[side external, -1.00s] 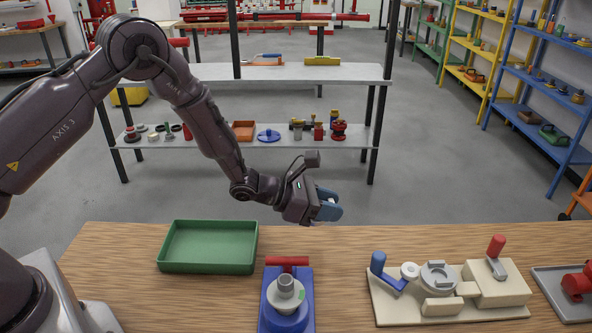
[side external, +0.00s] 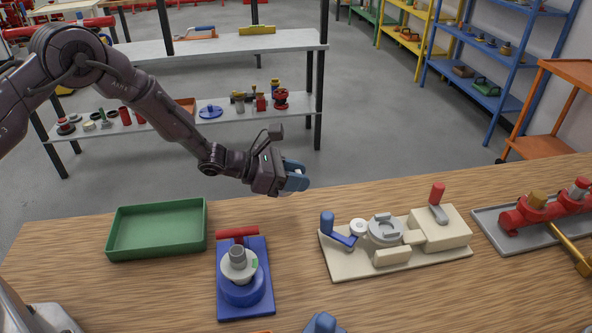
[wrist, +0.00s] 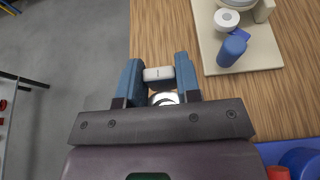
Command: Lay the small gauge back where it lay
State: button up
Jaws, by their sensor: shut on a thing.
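My gripper (side external: 296,178) has blue fingers and hangs above the far edge of the wooden table. In the wrist view, my gripper (wrist: 158,78) is shut on a small pale piece, which I take for the small gauge (wrist: 158,74). A whitish bar shows between the fingertips, with a round shiny part below it, partly hidden by the gripper body. In the side view the gauge is mostly hidden by the fingers. The gauge is held clear of the table, and no marked resting spot for it can be made out.
A green tray (side external: 112,243) stands at left. A blue stand (side external: 228,308) with a grey flanged part and red bar is at centre. A cream fixture plate (side external: 345,268) with blue and red handles is to its right; red valve piping (side external: 530,212) lies far right. Bare wood lies between them.

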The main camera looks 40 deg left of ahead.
aim_at(295, 213)
jog(key=shift+f, duration=3.5)
jog(key=shift+f, duration=0.3)
jog(key=o, duration=1)
jog(key=shift+a, duration=0.1)
